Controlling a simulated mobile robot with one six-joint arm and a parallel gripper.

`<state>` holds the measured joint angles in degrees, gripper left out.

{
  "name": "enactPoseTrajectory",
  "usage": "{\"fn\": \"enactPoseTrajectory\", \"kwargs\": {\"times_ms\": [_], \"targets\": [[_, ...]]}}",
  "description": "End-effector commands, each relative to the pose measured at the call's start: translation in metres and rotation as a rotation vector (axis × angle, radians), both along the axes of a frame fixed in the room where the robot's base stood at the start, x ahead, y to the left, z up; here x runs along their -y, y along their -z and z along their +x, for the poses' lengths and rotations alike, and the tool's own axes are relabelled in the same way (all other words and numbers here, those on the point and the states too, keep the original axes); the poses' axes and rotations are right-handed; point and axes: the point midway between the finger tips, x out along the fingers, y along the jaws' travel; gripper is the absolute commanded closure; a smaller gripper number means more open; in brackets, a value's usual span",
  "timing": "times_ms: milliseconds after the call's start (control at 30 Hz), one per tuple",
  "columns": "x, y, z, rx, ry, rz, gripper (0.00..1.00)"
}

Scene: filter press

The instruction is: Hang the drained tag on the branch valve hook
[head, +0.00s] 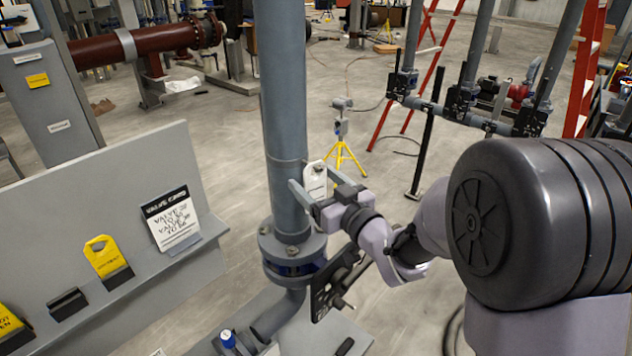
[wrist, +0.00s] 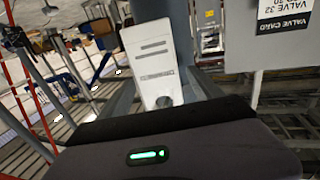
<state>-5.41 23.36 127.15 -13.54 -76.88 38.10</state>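A white tag (head: 315,178) with dark lettering, too small to read, stands upright beside the grey vertical pipe (head: 286,110), its hole end up. In the wrist view the white tag (wrist: 152,62) shows face-on between my fingers, its hole end nearest me. My gripper (head: 312,180) is at the pipe, above the flange. Its two fingers are spread on either side of the tag, and a gap shows at the left finger. The wrist view also shows both fingers of my gripper (wrist: 162,88) apart. The hook is hidden; I cannot tell whether the tag hangs on it.
A grey sloped board (head: 150,235) at left holds a yellow tag (head: 108,260), a valve card (head: 172,218) and an empty dark holder (head: 67,303). A blue-grey flange (head: 292,252) lies below my gripper. A yellow tripod (head: 342,155) stands on open floor behind.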

Motion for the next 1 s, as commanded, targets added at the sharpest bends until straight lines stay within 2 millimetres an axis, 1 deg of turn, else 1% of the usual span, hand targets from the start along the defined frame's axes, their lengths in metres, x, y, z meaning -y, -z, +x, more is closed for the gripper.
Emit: {"fn": "enactPoseTrajectory", "kwargs": {"times_ms": [133,233,367,533,600,667,800,900,967,1000], "targets": [[0.004,0.0,-0.004,0.001,0.001,0.0,0.26],[0.016,0.001,-0.019,0.002,0.002,-0.001,0.26],[0.039,0.003,-0.05,0.001,0.005,0.0,0.26],[0.074,0.002,-0.096,0.003,0.007,0.0,0.26],[0.085,0.009,-0.11,0.011,0.005,-0.001,0.26],[0.092,0.01,-0.121,0.01,0.005,-0.003,0.26],[0.101,0.006,-0.133,0.006,0.001,0.001,0.26],[0.105,0.004,-0.138,0.003,0.005,-0.002,0.26],[0.112,0.009,-0.134,-0.004,0.052,-0.008,0.26],[0.123,0.017,-0.128,-0.014,0.121,-0.016,0.26]]}}
